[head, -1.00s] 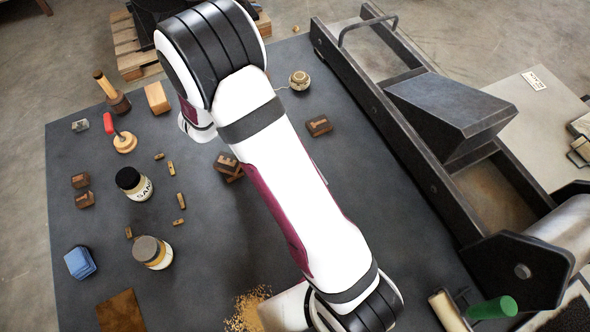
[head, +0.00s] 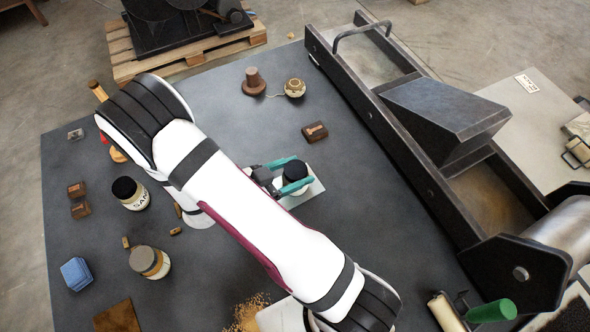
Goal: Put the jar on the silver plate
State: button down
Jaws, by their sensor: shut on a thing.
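My gripper (head: 297,174) has teal fingers and is shut on a jar. The jar (head: 295,170) has a dark round lid and stands upright between the fingers; its body is mostly hidden by them. The pale, square silver plate (head: 313,191) lies on the dark mat directly below the jar and gripper. Its left part is hidden by the gripper and arm. I cannot tell whether the jar touches the plate or is just above it.
A labelled black-lidded jar (head: 131,194) and a grey-lidded jar (head: 150,262) stand at left. A small wooden block (head: 315,132), a round string-wound thing (head: 294,88) and a brown knobbed piece (head: 254,81) lie behind. A large dark press (head: 430,190) borders the right.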

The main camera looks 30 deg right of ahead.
jog(key=shift+c, duration=0.5)
grip_release()
